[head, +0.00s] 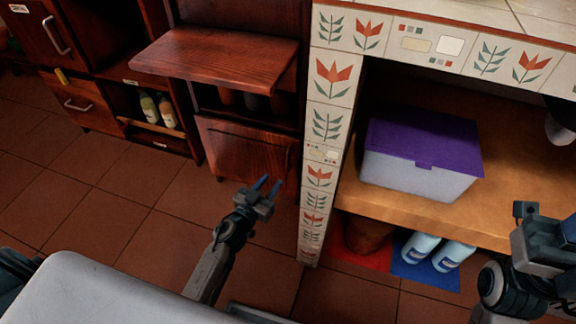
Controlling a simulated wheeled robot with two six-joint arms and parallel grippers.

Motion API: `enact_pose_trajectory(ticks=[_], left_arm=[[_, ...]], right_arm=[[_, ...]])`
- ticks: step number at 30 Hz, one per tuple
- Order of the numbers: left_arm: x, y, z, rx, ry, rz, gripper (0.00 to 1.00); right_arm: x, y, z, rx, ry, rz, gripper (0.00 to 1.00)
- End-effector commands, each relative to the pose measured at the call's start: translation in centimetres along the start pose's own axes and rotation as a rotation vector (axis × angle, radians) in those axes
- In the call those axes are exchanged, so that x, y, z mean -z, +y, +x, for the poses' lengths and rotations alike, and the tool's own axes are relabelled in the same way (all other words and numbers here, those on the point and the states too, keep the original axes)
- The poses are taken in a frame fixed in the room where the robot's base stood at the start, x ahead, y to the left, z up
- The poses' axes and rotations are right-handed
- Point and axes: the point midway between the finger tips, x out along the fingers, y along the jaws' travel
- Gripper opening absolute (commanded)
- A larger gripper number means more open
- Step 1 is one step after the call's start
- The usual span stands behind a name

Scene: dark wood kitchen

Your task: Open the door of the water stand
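The water stand looks to be the dark reddish wood cabinet (214,62) with a shelf board jutting out at the upper middle. Its low door (243,153) looks closed, with a dark line along its top and a dark upright strip near its right edge. My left gripper (269,184) is in front of the door's lower right part. Its two fingers are apart with nothing between them; whether they touch the door is unclear. My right gripper (527,212) is at the right edge, partly cut off, and its fingers cannot be made out clearly.
A tiled counter post (322,150) stands just right of the door. Right of it, a purple-lidded box (425,140) sits on a wooden shelf, with blue bottles (420,248) below. Drawers and bottles (157,110) are at left. The tiled floor (110,205) at left is clear.

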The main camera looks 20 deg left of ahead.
Motion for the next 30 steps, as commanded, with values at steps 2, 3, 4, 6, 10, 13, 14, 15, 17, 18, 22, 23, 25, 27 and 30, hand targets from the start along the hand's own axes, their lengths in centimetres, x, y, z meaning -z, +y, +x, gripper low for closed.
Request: enact_pose_trajectory(ticks=[2,3,4,6,10,13,14,15,17,18,22,23,25,27,30], left_arm=[[0.1,0.0,1.5,0.001,0.003,0.000,0.33],[0.0,0.0,2.3,0.001,0.003,0.001,0.33],[0.0,0.0,2.9,0.001,0.003,0.000,0.33],[0.0,0.0,4.3,0.001,0.003,0.000,0.33],[-0.1,0.0,6.6,0.001,0.002,0.001,0.33],[-0.1,0.0,7.9,0.001,0.001,0.001,0.33],[-0.1,0.0,8.3,0.001,0.001,0.000,0.33],[-0.1,0.0,8.6,0.001,0.001,0.000,0.33],[-0.1,0.0,9.0,0.001,0.000,0.000,0.33],[-0.1,0.0,9.2,0.001,0.000,0.000,0.33],[0.0,0.0,9.4,0.001,0.000,0.000,0.33],[0.0,0.0,9.4,0.001,0.000,0.000,0.33],[0.0,0.0,9.3,0.001,0.000,0.000,0.33],[0.0,0.0,9.3,0.001,-0.001,0.000,0.33],[0.0,0.0,9.3,0.001,-0.001,0.000,0.13]], right_arm=[[-0.1,0.0,-0.2,-0.002,0.000,-0.001,0.36],[-0.1,0.0,-0.3,-0.003,0.000,-0.002,0.36],[-0.1,0.0,-0.4,-0.004,0.000,-0.003,0.36],[-0.1,0.0,-0.6,-0.006,0.001,-0.004,0.36],[-0.2,0.0,-0.9,-0.011,0.003,-0.008,0.36],[-0.2,0.0,-1.1,-0.015,0.004,-0.010,0.36],[-0.2,0.0,-1.2,-0.016,0.004,-0.011,0.36],[-0.2,0.0,-1.2,-0.017,0.005,-0.011,0.36],[-0.2,0.0,-1.2,-0.018,0.005,-0.012,0.36],[-0.3,0.0,-1.2,-0.019,0.005,-0.012,0.36],[-0.3,0.0,-1.2,-0.019,0.005,-0.013,0.36],[-0.3,0.0,-1.2,-0.019,0.005,-0.013,0.36],[-0.3,0.0,-1.2,-0.019,0.005,-0.013,0.36],[-0.3,0.0,-1.2,-0.019,0.005,-0.013,0.36],[-0.2,0.0,-1.2,-0.019,0.005,-0.013,0.36]])
